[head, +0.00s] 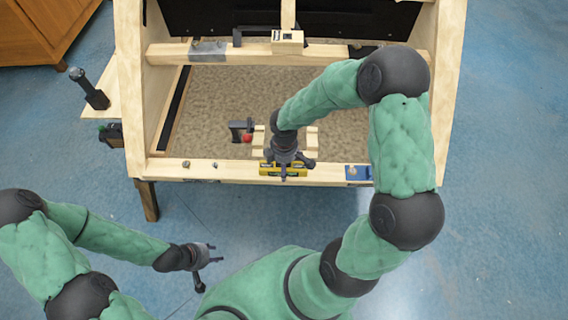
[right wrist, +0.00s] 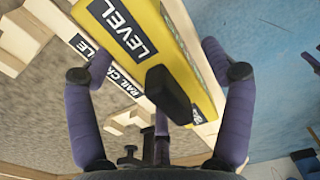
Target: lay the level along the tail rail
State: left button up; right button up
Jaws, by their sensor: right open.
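The yellow level (head: 270,169) lies on the wooden tail rail (head: 232,171) at the front of the frame, roughly along it. My right gripper (head: 287,163) is above the level and partly covers it. In the right wrist view the level (right wrist: 150,35) runs diagonally between the spread fingers, its LEVEL label facing the camera. The fingers stand apart, and contact cannot be told. My left gripper (head: 208,265) hangs open and empty over the floor, in front of the frame and away from the level.
A red ball-like thing (head: 247,138) and a dark bracket (head: 236,128) are on the speckled panel behind the rail. A blue label (head: 357,173) is at the rail's right. A wooden crossbar (head: 320,53) spans the back. Blue floor (head: 510,200) is clear at right.

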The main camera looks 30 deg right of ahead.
notch_tip(320, 180, up, 12)
jog(key=p, duration=0.5)
jog(key=shift+r+p, duration=0.15)
jog(key=shift+p, duration=0.2)
